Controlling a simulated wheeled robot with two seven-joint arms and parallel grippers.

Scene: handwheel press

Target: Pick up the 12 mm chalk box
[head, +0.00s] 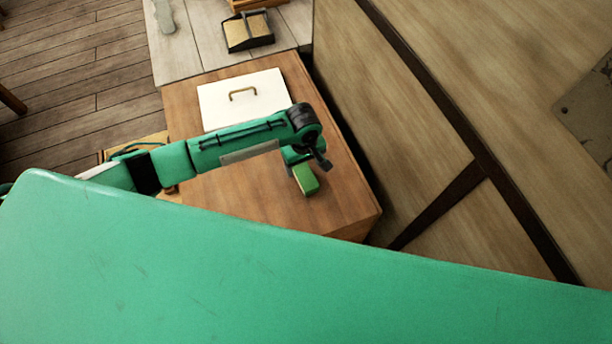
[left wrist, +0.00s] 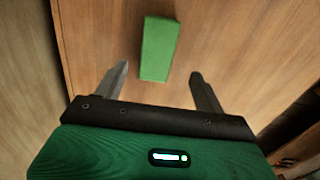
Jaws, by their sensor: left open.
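A green box (head: 306,180), which I take for the chalk box, rests on the brown wooden cabinet top (head: 235,205). In the left wrist view the green box (left wrist: 158,48) lies beyond the fingertips, roughly in line with the gap between them. My left gripper (left wrist: 161,70) is open, with one finger on each side of the gap and nothing between them. In the head view the left gripper (head: 310,160) is beside the box's far end and partly hides it. Whether a finger touches the box cannot be told. My right gripper is not in view.
A white panel with a brass handle (head: 243,98) lies on the cabinet top behind my left arm. A black-edged tray (head: 247,30) stands on the grey surface farther back. A tall wooden panel (head: 430,130) rises right of the cabinet. The cabinet top near the box is clear.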

